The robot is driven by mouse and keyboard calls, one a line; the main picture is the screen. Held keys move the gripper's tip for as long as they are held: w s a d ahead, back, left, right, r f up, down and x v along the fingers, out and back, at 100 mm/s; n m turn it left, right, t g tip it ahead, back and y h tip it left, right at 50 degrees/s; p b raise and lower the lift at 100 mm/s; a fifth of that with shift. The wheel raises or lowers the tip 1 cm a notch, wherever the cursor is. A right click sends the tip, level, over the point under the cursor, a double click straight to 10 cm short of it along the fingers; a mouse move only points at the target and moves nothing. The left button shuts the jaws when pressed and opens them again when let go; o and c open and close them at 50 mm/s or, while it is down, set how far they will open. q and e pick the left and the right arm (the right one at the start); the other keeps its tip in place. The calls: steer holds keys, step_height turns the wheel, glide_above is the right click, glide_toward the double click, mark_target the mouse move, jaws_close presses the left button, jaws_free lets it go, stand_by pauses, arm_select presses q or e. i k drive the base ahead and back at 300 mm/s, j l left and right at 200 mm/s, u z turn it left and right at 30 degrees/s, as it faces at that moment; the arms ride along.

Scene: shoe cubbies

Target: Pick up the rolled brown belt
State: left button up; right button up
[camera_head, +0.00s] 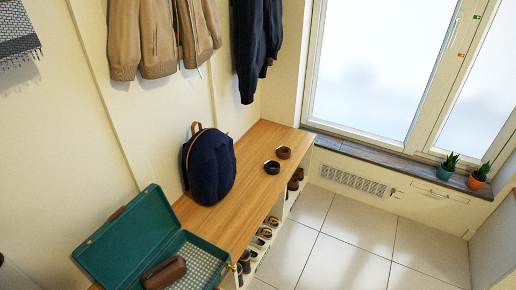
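A rolled brown belt (284,152) lies on the wooden bench top (256,145), near its far end by the window. A darker, nearly black rolled belt (272,167) lies just in front of it and to its left. The two coils are close together, and I cannot tell whether they touch. Neither of my grippers is in view.
A navy backpack (209,168) stands on the bench left of the belts. An open green suitcase (135,240) holds a brown case (164,273). Shoes (262,232) fill cubbies below. Jackets (163,35) hang above. The tiled floor (345,262) is clear.

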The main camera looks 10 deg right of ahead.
mark_target(282, 149)
steer(key=i+l+u, duration=0.1)
steer(key=i+l, duration=0.15)
steer(key=i+l+u, duration=0.1)
steer(key=l, duration=0.35)
steer(key=i+l+u, duration=0.15)
steer(key=i+l, duration=0.2)
steer(key=i+l+u, duration=0.1)
steer(key=l, duration=0.3)
steer(key=i+l+u, duration=0.1)
steer(key=i+l, duration=0.15)
steer(key=l, duration=0.2)
